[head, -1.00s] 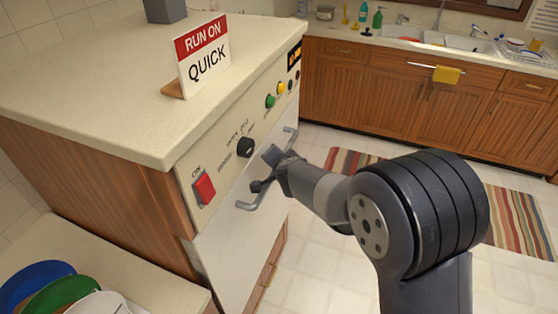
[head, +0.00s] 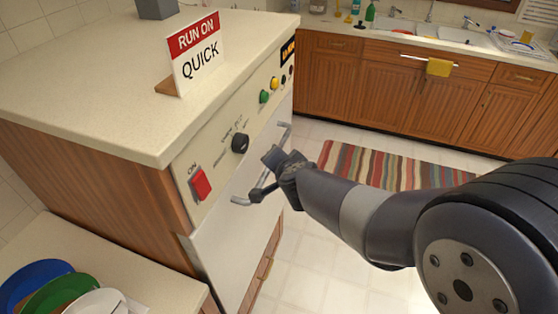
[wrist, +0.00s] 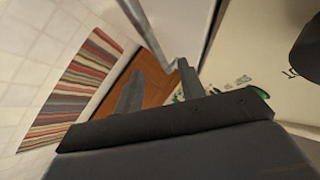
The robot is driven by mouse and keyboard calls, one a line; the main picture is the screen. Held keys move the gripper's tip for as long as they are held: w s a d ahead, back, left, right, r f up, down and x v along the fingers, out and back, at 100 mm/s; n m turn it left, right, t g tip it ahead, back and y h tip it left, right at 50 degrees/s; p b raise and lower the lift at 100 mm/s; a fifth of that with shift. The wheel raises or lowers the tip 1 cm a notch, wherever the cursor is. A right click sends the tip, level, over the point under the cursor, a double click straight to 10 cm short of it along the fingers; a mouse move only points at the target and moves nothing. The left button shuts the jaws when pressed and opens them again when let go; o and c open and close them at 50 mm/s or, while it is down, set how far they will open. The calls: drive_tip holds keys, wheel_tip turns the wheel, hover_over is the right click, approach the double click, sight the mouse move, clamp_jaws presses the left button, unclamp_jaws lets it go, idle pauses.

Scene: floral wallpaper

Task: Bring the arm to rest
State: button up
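My gripper (head: 266,176) is in front of the dishwasher door's handle (head: 240,202) in the head view, overlapping its middle. In the wrist view my gripper (wrist: 158,82) has its two fingers apart with a gap between them, and I see nothing held. The metal handle (wrist: 150,32) runs just beyond the fingertips there; I cannot tell whether they touch it. My arm reaches in from the lower right. The dishwasher door (head: 225,240) looks shut.
The panel has a red switch (head: 201,184), a black knob (head: 240,143) and green and yellow buttons. A "RUN ON QUICK" sign (head: 197,55) stands on top. Plates (head: 60,295) are at lower left. A striped rug (head: 385,165) lies before the sink cabinets; floor around is clear.

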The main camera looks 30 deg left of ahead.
drive_tip(key=b+x, duration=0.1)
drive_tip(key=x, duration=0.8)
drive_tip(key=shift+w+a+f, duration=0.15)
drive_tip(key=shift+a+f, duration=0.1)
drive_tip(key=shift+d, duration=0.1)
